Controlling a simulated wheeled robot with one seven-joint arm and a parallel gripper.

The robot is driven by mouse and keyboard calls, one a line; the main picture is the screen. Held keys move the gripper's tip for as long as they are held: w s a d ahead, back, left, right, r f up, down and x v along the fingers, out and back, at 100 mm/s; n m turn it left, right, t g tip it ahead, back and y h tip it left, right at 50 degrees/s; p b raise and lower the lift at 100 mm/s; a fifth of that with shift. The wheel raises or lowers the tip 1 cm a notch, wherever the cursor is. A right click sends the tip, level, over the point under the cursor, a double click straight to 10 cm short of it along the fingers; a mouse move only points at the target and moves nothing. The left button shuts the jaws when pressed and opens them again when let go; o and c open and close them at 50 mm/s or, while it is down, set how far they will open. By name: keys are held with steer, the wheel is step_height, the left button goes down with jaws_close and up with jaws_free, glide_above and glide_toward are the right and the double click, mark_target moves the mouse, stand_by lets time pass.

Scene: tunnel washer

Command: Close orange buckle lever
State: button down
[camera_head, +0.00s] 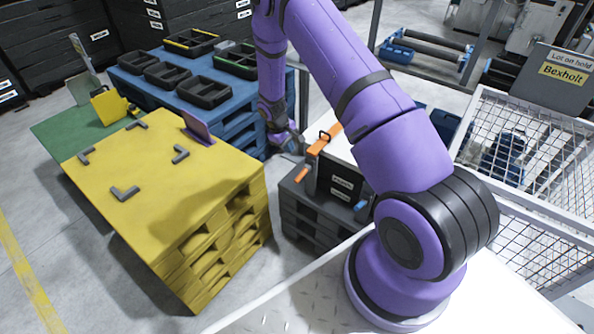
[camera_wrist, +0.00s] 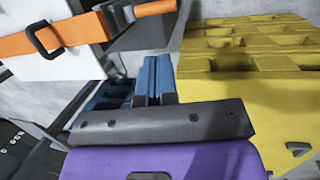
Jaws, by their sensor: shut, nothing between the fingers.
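My gripper (camera_wrist: 156,62) shows two blue fingers, side by side and shut, empty. They are below and apart from the handle in that view. In the head view my gripper (camera_head: 288,141) is just left of the lever, partly hard to make out.
A yellow pallet stand (camera_head: 190,200) stands to the left; its side also fills the right of the wrist view (camera_wrist: 250,100). A blue pallet table (camera_head: 150,85) with several black trays is behind. A wire-mesh cage (camera_head: 520,150) stands on the right. Grey floor lies between.

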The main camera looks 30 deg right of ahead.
mark_target(299, 176)
steer(key=x, duration=1.3)
steer(key=shift+d+f, duration=0.1)
steer(key=shift+f, duration=0.3)
steer(key=shift+s+a+f+h, duration=0.1)
steer(key=shift+a+f+h, duration=0.1)
steer(key=shift+f+h, duration=0.35)
steer(key=shift+f, duration=0.7)
steer(key=shift+a+r, duration=0.3)
steer(key=shift+r, duration=0.1)
steer(key=a+r, duration=0.7)
steer(key=r, duration=0.4)
